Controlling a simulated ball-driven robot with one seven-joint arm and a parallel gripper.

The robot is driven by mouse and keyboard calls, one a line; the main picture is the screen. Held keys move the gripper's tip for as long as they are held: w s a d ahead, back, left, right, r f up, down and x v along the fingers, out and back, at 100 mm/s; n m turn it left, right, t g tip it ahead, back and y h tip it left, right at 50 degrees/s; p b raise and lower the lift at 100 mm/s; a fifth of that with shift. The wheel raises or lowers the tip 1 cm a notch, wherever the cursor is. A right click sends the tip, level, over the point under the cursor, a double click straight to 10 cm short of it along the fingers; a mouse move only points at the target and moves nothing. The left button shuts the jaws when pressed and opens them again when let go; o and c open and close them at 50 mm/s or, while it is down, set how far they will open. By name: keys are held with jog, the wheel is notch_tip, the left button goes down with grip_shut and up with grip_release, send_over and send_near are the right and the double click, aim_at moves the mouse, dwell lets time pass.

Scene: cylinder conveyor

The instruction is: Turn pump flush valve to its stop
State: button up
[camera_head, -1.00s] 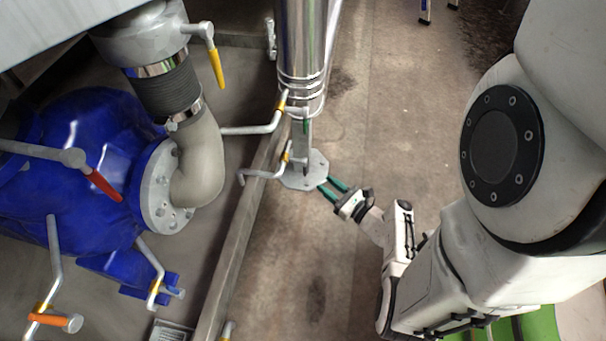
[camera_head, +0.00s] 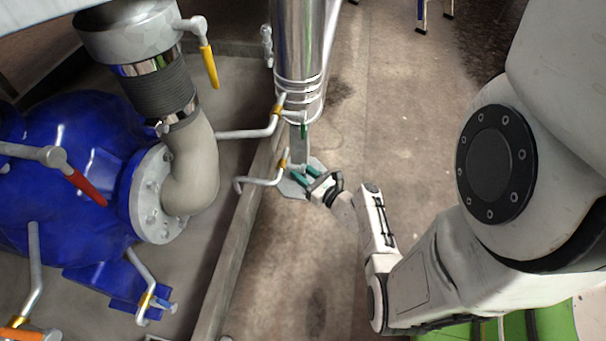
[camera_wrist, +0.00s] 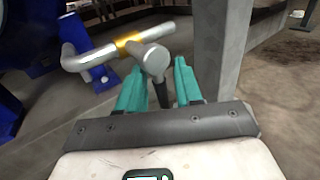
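No label shows which valve is the pump flush valve. My gripper (camera_head: 300,174) has two teal fingers and is near the foot of the steel column. In the wrist view my gripper (camera_wrist: 159,68) is open, with a finger on each side of a valve's dark lever (camera_wrist: 161,92). The lever hangs from a round grey valve body (camera_wrist: 153,58) on a grey pipe with a yellow collar (camera_wrist: 127,42). I cannot tell whether the fingers touch the lever. In the head view this seems to be the lower bent pipe (camera_head: 262,182); my gripper hides its lever.
A blue pump (camera_head: 95,150) with a grey elbow pipe stands at left. Other valves have red (camera_head: 86,188), yellow (camera_head: 209,65), green (camera_head: 303,130) and orange (camera_head: 30,335) levers. A concrete curb (camera_head: 232,245) runs beside the pump. A steel column (camera_head: 298,40) rises behind my gripper.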

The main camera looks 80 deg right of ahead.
grip_shut()
dwell(0.4)
